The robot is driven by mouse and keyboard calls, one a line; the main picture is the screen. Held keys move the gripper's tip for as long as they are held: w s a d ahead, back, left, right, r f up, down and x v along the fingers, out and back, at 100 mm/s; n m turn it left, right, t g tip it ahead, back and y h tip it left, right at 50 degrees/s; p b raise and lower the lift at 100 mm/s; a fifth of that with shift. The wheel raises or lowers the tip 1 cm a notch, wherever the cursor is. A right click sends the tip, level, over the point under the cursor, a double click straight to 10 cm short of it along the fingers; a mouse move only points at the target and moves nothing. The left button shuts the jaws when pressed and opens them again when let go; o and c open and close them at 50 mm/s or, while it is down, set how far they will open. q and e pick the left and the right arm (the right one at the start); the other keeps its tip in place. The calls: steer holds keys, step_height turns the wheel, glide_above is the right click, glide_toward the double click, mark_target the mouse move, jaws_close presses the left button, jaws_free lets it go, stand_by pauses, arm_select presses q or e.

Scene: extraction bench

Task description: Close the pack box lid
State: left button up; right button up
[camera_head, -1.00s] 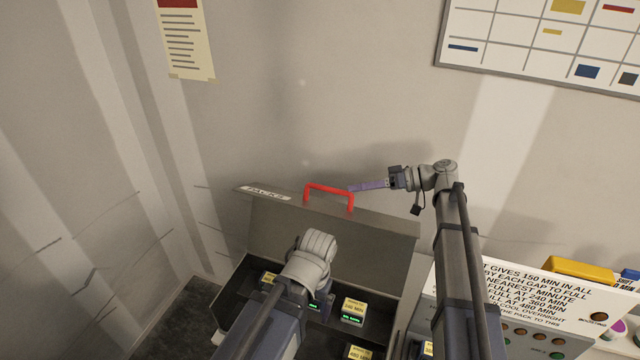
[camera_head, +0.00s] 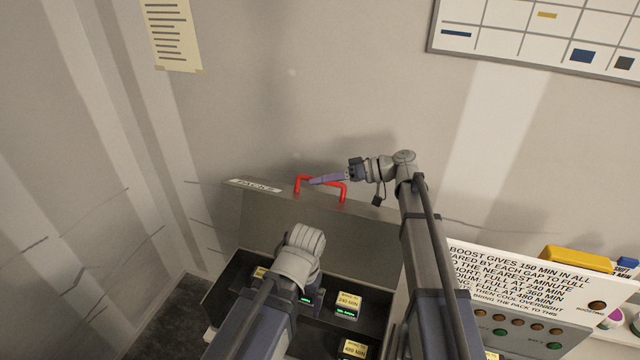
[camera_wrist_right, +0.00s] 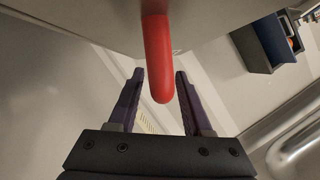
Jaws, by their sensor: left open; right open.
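The pack box (camera_head: 376,331) stands at the lower middle of the head view with its lid (camera_head: 290,232) raised. A red handle (camera_head: 320,185) stands on the lid's upper edge. My right gripper (camera_head: 318,181) is at the handle, its fingers pointing left across it. In the right wrist view the handle (camera_wrist_right: 158,60) lies between the open fingers of the right gripper (camera_wrist_right: 157,80), apart from both. My left gripper (camera_head: 313,300) is low over the open box, in front of the lid; its fingers are mostly hidden behind its wrist.
Several packs with yellow labels, one of them (camera_head: 348,303) marked 240 MIN, sit inside the box. A white sign (camera_head: 530,270) and a panel of lights stand at the right. The wall rises close behind the lid.

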steer(key=shift+a+f, duration=0.1)
steer(key=shift+a, duration=0.2)
steer(key=shift+c, duration=0.3)
jaws_close()
stand_by(1.0)
